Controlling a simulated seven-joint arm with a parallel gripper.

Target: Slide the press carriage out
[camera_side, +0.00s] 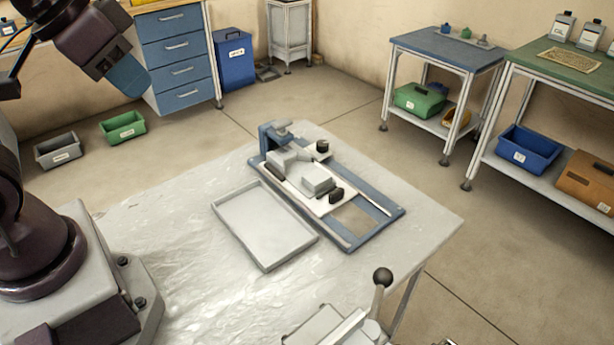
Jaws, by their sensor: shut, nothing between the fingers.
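The press (394,212) lies on the worktable, a blue frame with two long rails and a blue upright at its far left end. Its carriage (327,205) is a pale plate between the rails, bearing grey blocks and dark knobs. It sits toward the upright end; an opening shows in the frame at the near right end. My gripper (128,78) is at the upper left, high and well away from the press. It is shut and empty; its fingertips are small in this view.
A shallow grey tray (232,198) lies left of the press. A lever with a black ball knob (382,277) stands at the near table edge, partly cut off. The table (160,222) is clear at left. Bins, a drawer cabinet and shelves stand beyond.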

